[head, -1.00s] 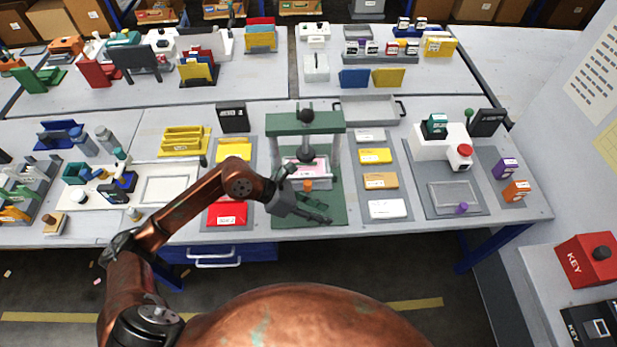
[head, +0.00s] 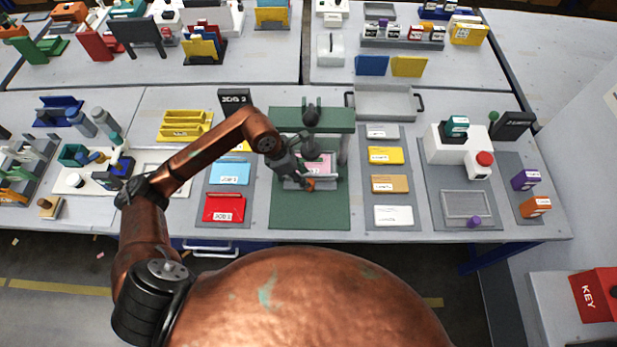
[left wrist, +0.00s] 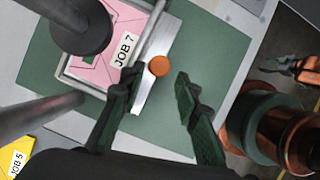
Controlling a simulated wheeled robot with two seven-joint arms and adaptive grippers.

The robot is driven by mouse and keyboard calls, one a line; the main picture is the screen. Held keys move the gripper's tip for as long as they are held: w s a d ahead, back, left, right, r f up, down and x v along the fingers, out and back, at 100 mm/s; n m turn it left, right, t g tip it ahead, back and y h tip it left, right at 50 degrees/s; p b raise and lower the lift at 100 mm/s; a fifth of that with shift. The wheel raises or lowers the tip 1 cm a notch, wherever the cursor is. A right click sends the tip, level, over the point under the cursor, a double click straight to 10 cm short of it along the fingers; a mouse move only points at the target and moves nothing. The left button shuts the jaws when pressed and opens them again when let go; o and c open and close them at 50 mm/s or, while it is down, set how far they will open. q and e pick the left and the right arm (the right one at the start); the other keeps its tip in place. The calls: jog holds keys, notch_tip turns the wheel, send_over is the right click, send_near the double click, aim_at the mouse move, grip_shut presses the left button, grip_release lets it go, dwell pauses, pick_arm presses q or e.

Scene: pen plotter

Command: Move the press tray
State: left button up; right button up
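The press tray (head: 288,184) is a shallow light-grey tray with an orange knob (head: 311,185) at its front. It sits on the green base of the press and holds a pink JOB 7 packet (head: 320,164). The tray rim (left wrist: 72,77) and knob (left wrist: 160,66) also show in the left wrist view. My left gripper (head: 307,178) is at the tray's front. In the left wrist view its dark fingers (left wrist: 153,84) are open, with the knob just beyond and between the tips. What looks like my right gripper (left wrist: 288,66) shows small, away from the table; its fingers are unclear.
The green press frame (head: 338,119) stands over the tray, its dark ram (head: 311,147) above the packet. Racks of coloured packets, such as a red one (head: 224,207) and a white one (head: 393,215), flank it. The green base (head: 310,214) in front is bare.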

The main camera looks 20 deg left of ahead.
aim_at(309, 180)
pick_arm(q)
jog(key=x, duration=0.3)
jog(key=shift+w+d+f, duration=0.2)
jog(key=shift+d+f, duration=0.05)
jog(key=shift+f, duration=0.2)
jog(key=shift+d+f, duration=0.1)
jog(key=shift+f, duration=0.05)
grip_shut()
pick_arm(e)
jog(key=shift+s+d+f, duration=0.1)
jog(key=shift+s+d, duration=0.1)
jog(key=shift+s, duration=0.05)
